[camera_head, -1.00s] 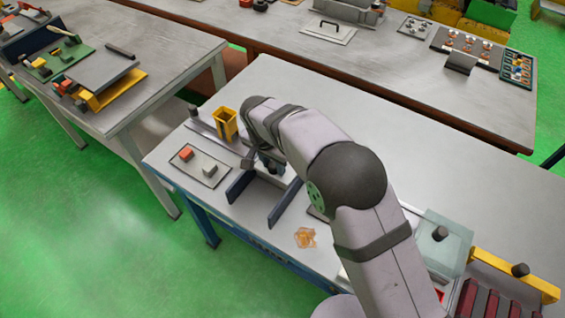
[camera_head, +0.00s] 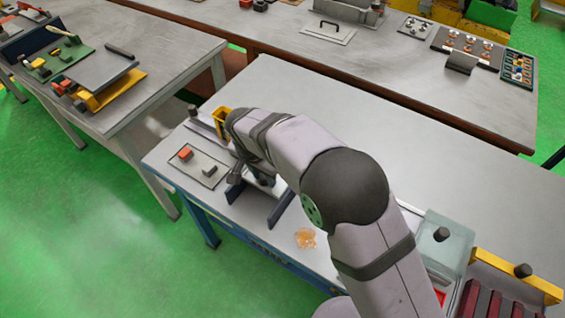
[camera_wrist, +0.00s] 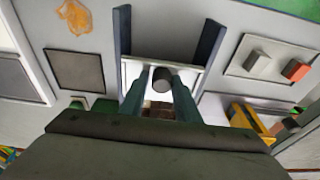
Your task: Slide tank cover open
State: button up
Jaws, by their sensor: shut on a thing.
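The tank cover (camera_wrist: 133,72) is a pale plate with a dark round knob (camera_wrist: 162,78), lying between two dark blue rails (camera_wrist: 210,42) in the wrist view. My gripper (camera_wrist: 162,73) has its two teal fingers closed on the knob, one on each side. In the head view my gripper (camera_head: 263,180) is low over the table between the same rails (camera_head: 279,208), largely hidden by my wrist. The tank under the cover is mostly hidden; a brownish patch (camera_wrist: 158,108) shows between the fingers.
A tray with a red block and a grey block (camera_head: 200,168) lies left of the rails. A yellow holder (camera_head: 220,118) stands behind my wrist. An orange tangle (camera_head: 305,238) lies right of the rails. A translucent box with a dark knob (camera_head: 445,243) stands farther right.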

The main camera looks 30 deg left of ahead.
jog(key=shift+s+d+f+b, duration=0.1)
jog(key=shift+s+f+b, duration=0.15)
jog(key=shift+s, duration=0.9)
jog(key=shift+s+f+b, duration=0.1)
jog(key=shift+s+f, duration=0.2)
jog(key=shift+s, duration=0.85)
jog(key=o, duration=0.6)
jog(key=shift+o, duration=0.2)
jog(key=shift+f, duration=0.1)
jog(key=shift+w, duration=0.1)
jog(key=w+p+v, duration=0.1)
jog(key=p+v, duration=0.3)
jog(key=v, duration=0.2)
jog(key=shift+w+a+r, duration=0.25)
jog(key=shift+a+r, duration=0.05)
